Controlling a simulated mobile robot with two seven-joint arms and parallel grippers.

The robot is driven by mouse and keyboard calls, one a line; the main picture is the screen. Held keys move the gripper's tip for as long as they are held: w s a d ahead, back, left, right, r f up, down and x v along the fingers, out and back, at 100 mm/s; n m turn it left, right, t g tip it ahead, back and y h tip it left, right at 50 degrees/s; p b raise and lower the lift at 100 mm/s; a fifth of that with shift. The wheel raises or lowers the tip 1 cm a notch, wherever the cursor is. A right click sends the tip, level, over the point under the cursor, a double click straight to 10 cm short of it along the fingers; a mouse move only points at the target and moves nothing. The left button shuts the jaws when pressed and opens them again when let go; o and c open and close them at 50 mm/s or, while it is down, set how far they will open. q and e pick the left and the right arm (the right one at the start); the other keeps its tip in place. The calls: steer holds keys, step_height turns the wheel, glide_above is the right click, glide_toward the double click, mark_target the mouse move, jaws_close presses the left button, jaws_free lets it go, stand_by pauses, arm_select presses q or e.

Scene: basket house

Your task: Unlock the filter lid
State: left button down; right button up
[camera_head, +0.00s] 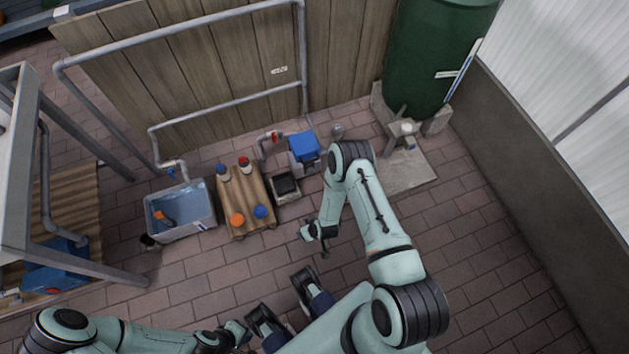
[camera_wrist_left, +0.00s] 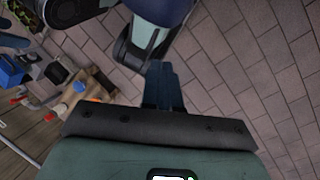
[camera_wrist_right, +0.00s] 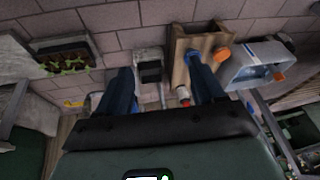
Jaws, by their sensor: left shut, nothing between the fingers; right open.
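A grey box with a blue lid (camera_head: 304,147), which may be the filter, stands by the wooden fence beside a pipe with a red valve handle (camera_head: 277,137). Its blue top also shows at the left of the left wrist view (camera_wrist_left: 12,72). The lid sits on the box; I cannot tell its lock state. My right gripper (camera_head: 308,234) is open and empty, above the paving in front of the box; its spread fingers show in the right wrist view (camera_wrist_right: 165,88). My left gripper (camera_head: 240,330) is shut and empty, low near my base, far from the box.
A small black-topped box (camera_head: 286,184) stands in front of the blue-lidded one. A green tank (camera_head: 425,60) stands at back right. Paving at right is clear.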

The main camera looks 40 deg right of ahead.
arm_select(q)
steer(key=a+f+b, duration=0.2)
steer(key=f+b, duration=0.6)
steer(key=f, duration=0.2)
steer(key=a+f+n+b, duration=0.1)
steer(key=a+f+b, duration=0.1)
steer(key=f+b, duration=0.6)
step_height(320, 180, down, 2)
steer(key=shift+a+y, duration=0.25)
steer(key=shift+y, duration=0.15)
arm_select(e)
steer(key=w+d+f+n+t+h, duration=0.3)
steer(key=w+d+f, duration=0.5)
steer(key=f, duration=0.3)
steer(key=w+d+f+n+t+h, duration=0.2)
steer(key=w+d+f+t+h, duration=0.2)
steer(key=f, duration=0.8)
steer(key=w+d+t, duration=0.2)
steer(key=w+d, duration=0.2)
steer(key=shift+w+d+n, duration=0.15)
steer(key=shift+d+n, duration=0.15)
steer(key=shift+n, duration=0.1)
